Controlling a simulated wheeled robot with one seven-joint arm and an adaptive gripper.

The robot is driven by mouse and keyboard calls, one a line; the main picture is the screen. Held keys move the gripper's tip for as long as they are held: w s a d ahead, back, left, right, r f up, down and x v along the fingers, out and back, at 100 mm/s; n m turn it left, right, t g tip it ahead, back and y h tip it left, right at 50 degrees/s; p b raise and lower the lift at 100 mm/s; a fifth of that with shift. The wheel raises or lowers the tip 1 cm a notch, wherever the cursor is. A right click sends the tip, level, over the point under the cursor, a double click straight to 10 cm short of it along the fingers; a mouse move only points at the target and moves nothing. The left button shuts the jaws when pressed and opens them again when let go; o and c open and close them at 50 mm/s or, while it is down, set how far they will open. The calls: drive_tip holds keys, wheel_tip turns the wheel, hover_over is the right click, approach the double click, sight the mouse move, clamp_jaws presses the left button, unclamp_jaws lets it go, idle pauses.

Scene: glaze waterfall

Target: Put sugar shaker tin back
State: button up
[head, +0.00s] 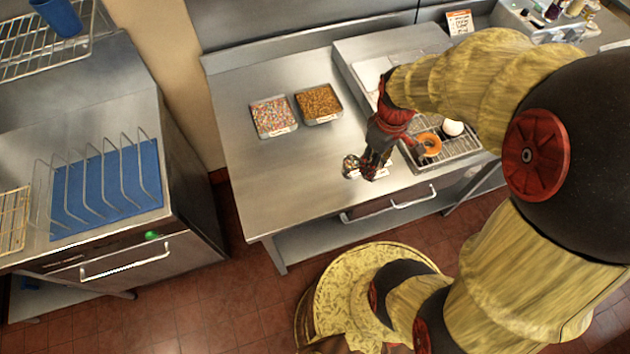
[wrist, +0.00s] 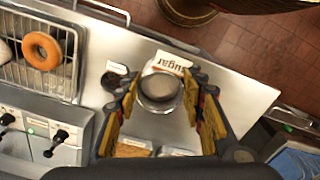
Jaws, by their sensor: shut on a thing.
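The sugar shaker tin (wrist: 160,88) is a round silvery tin, seen from above in the wrist view between my fingers. My gripper (wrist: 163,100) is shut on it, one finger on each side. A white card reading "sugar" (wrist: 172,62) lies right beside the tin on the steel table. In the head view my gripper (head: 372,170) is low over the front edge of the table, and the shiny tin (head: 350,163) shows partly beside it. The tin looks upright; I cannot tell whether its base touches the table.
A dark round item (wrist: 112,80) with a small white card stands close by the tin. A wire rack (head: 458,146) holds an orange-glazed donut (head: 429,142) and a white one (head: 453,127). Trays of sprinkles (head: 273,117) and brown topping (head: 318,103) sit farther back. The table's left part is clear.

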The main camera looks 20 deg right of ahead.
drive_tip(key=shift+w+a+f+b, duration=0.35)
drive_tip(key=shift+w+a+f, duration=1.05)
drive_tip(key=shift+a+f, duration=0.6)
drive_tip(key=shift+w+a+f+b, duration=0.4)
drive_tip(key=shift+w+a+f, duration=1.1)
drive_tip(key=shift+f, duration=0.8)
drive_tip(key=shift+w+a+f+b, duration=0.35)
drive_tip(key=shift+w+a+f, duration=0.95)
drive_tip(key=shift+a+f, duration=0.7)
drive_tip(key=shift+d+f, duration=0.15)
drive_tip(key=shift+f, duration=0.15)
drive_tip(key=o, duration=1.2)
